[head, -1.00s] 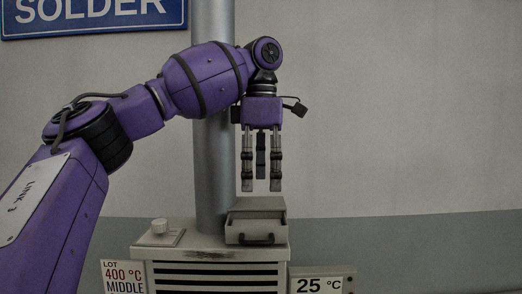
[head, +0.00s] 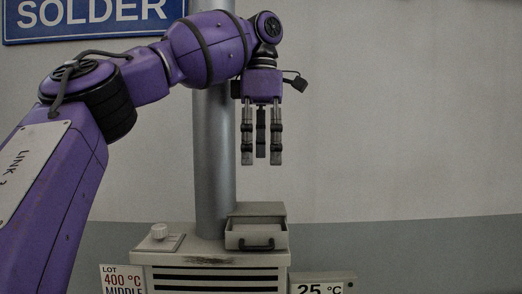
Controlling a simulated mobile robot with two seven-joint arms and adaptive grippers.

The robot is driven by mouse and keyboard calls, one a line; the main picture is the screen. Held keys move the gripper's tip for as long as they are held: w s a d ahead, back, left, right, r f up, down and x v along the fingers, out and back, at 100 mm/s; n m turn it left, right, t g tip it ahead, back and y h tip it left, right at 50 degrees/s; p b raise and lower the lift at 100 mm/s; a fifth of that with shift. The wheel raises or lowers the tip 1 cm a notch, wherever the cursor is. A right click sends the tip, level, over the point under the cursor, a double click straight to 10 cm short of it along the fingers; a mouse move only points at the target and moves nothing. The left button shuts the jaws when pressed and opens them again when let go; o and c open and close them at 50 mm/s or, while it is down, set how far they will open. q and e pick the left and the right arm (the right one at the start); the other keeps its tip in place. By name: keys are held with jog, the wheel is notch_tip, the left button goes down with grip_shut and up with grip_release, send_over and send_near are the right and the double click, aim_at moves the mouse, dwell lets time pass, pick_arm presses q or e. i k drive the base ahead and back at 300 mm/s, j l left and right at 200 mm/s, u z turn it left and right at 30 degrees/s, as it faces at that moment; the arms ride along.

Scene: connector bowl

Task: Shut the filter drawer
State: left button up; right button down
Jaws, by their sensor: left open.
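The filter drawer (head: 249,243) is a small grey drawer with a dark handle (head: 257,244), on top of the grey machine. It is pulled out toward me from its housing (head: 256,209), and part of its open inside shows. My left gripper (head: 261,160) hangs fingers down, open and empty, well above the housing. It touches nothing. My right gripper is not in view.
A thick grey pipe (head: 214,150) rises behind the drawer, just left of it. Labels hang at the machine's sides. The space right of the gripper is clear.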

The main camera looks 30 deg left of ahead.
aim_at(246, 240)
jog(key=k+l, duration=0.75)
jog(key=k, duration=0.1)
